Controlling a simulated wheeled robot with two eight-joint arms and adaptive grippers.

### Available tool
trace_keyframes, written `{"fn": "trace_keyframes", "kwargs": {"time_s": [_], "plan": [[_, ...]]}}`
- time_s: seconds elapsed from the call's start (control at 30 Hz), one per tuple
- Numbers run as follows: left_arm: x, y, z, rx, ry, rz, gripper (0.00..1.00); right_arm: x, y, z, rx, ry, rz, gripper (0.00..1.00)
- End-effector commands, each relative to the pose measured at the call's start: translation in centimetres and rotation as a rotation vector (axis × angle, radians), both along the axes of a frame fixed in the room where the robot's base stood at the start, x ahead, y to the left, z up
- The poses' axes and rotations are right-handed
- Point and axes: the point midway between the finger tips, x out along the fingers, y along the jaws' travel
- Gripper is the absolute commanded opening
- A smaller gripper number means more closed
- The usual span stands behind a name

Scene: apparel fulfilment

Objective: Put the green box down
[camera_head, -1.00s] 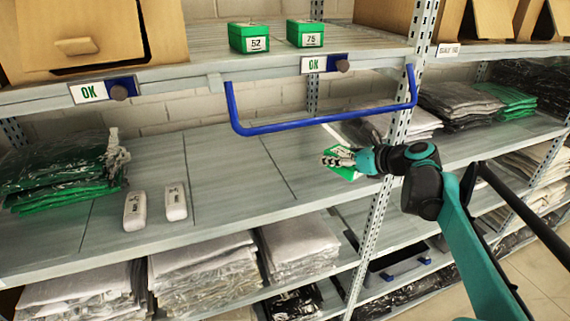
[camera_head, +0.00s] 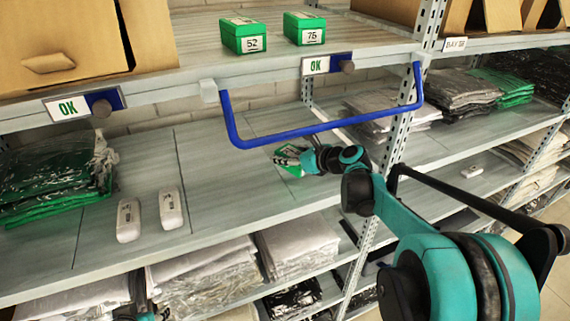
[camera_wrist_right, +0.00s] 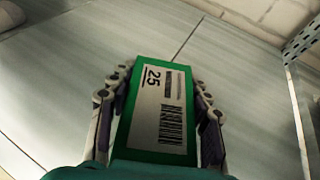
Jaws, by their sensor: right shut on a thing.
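My right gripper (camera_head: 287,157) is shut on a small green box (camera_head: 295,171) over the middle shelf, below the blue bar. In the right wrist view the green box (camera_wrist_right: 157,108) sits between the two fingers, with a white label reading 25 and a barcode facing the camera. The shelf board (camera_wrist_right: 60,85) lies behind it; I cannot tell whether the box touches the board. Two similar green boxes, marked 52 (camera_head: 244,36) and 75 (camera_head: 305,29), stand on the upper shelf. My left gripper is not clearly visible.
A blue bar (camera_head: 320,129) hangs below the upper shelf above my right gripper. A metal upright (camera_head: 392,152) stands right of it. Two white devices (camera_head: 129,220) and bagged green garments (camera_head: 50,183) lie on the left. Bare board (camera_head: 215,180) lies between.

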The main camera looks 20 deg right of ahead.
Motion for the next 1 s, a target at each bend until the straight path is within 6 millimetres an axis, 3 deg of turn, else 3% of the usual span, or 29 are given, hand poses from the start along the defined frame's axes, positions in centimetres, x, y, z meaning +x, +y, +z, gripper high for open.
{"fn": "trace_keyframes", "kwargs": {"time_s": [0.33, 0.73, 0.77, 0.83, 1.0], "plan": [[0.0, 0.0, 0.4, 0.0, 0.0, 0.0, 0.4, 0.2, 0.2, -3.9, 0.0, 0.0, -0.001, 0.2], [0.0, 0.0, 0.0, 0.0, 0.0, 0.0, 0.4, 0.2, 0.1, -4.6, 0.0, 0.0, -0.001, 0.2], [0.0, 0.0, 0.0, 0.0, 0.0, 0.0, 0.4, 0.2, 0.1, -4.6, 0.0, 0.0, -0.001, 0.51], [0.0, 0.0, 0.1, 0.0, 0.0, 0.0, 0.4, 0.2, 0.2, -4.5, 0.0, 0.0, -0.001, 0.69], [0.0, 0.0, 0.1, 0.0, 0.0, 0.0, 0.4, 0.2, 0.1, -4.5, 0.0, 0.0, -0.001, 0.69]]}}
